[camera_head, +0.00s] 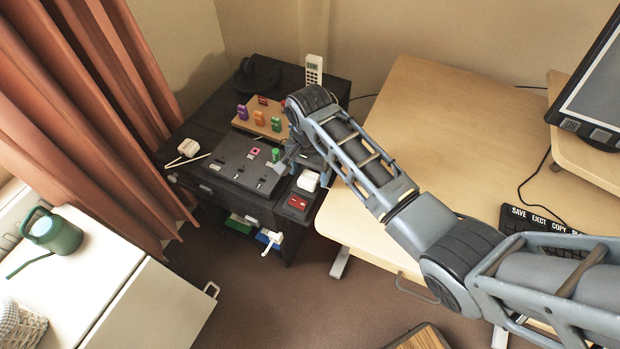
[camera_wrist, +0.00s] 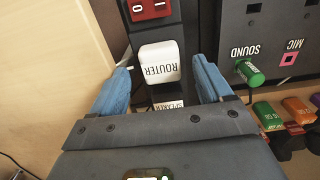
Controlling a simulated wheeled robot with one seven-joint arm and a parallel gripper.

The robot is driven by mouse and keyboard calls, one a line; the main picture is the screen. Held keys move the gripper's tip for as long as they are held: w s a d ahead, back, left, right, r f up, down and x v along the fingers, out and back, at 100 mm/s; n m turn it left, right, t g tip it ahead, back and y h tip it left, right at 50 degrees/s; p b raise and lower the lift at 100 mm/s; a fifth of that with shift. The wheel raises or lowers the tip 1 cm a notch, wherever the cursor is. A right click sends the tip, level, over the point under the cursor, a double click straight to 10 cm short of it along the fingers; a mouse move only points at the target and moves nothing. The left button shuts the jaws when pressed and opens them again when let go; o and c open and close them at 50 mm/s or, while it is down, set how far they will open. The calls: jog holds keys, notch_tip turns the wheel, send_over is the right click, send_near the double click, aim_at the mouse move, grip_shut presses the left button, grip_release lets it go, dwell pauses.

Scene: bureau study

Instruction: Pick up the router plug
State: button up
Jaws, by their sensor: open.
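The router plug (camera_wrist: 158,62) is a white block labelled ROUTER, seated on a dark strip. In the wrist view it shows between the two blue fingers of my gripper (camera_wrist: 160,66), with a visible gap on each side. My gripper is open and holds nothing. I cannot tell how far the fingertips are above the plug. In the head view the router plug (camera_head: 308,181) is the white block at the right edge of the dark desk unit, and my gripper (camera_head: 291,161) is just left of and behind it, partly hidden by my arm.
A red switch (camera_wrist: 149,8) is on the same strip beyond the plug; a SPEAKER label (camera_wrist: 167,104) shows between the fingers. A green SOUND plug (camera_wrist: 249,72) stands on the panel to the right. A light wooden desk (camera_head: 430,130) adjoins the dark unit (camera_head: 215,160).

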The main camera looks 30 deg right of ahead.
jog(key=shift+f, duration=1.15)
jog(key=c, duration=1.1)
jog(key=shift+o, duration=0.2)
